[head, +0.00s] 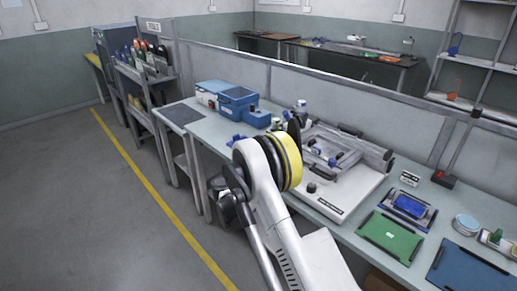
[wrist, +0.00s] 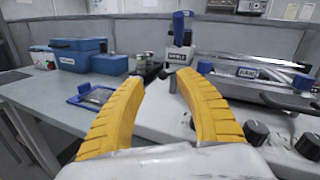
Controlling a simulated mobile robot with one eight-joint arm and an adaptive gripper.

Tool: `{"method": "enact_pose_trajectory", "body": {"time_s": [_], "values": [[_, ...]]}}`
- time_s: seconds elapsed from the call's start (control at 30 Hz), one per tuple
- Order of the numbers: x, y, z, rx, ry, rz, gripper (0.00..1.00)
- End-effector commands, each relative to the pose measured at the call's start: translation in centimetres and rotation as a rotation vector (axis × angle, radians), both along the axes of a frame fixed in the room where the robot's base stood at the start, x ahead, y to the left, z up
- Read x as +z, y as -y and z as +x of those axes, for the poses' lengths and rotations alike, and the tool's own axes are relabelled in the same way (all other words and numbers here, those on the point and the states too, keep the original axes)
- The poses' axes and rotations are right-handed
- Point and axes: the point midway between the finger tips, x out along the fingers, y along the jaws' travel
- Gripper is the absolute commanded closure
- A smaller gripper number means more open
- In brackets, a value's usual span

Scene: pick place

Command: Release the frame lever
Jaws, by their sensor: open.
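The white bench machine (head: 335,190) with a grey metal frame (head: 348,143) on top stands on the long bench. In the wrist view the frame (wrist: 250,85) is at the right, with blue clamp parts and small labels. A black lever-like handle (wrist: 288,101) lies along its front edge; I cannot tell whether this is the frame lever. A blue-topped upright post (wrist: 180,30) stands beyond my fingers. My gripper (wrist: 158,76) is open and empty, its yellow fingers apart at the machine's left side. In the head view my arm hides the fingers and part of the machine.
Blue boxes (head: 238,101) stand on the bench left of the machine. A green mat (head: 390,236), a blue tray (head: 410,206) and a blue mat (head: 468,272) lie to its right. Black knobs (wrist: 257,132) stick up near my right finger. A partition runs behind.

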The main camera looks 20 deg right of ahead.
Motion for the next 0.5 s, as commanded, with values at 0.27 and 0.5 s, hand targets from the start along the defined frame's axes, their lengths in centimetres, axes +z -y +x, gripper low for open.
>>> {"method": "enact_pose_trajectory", "body": {"time_s": [0.27, 0.5], "values": [[-2.5, 2.1, 0.5, -0.042, 0.022, 0.052, 0.59], [-2.6, 5.9, 3.5, -0.041, 0.021, 0.05, 0.59]]}}
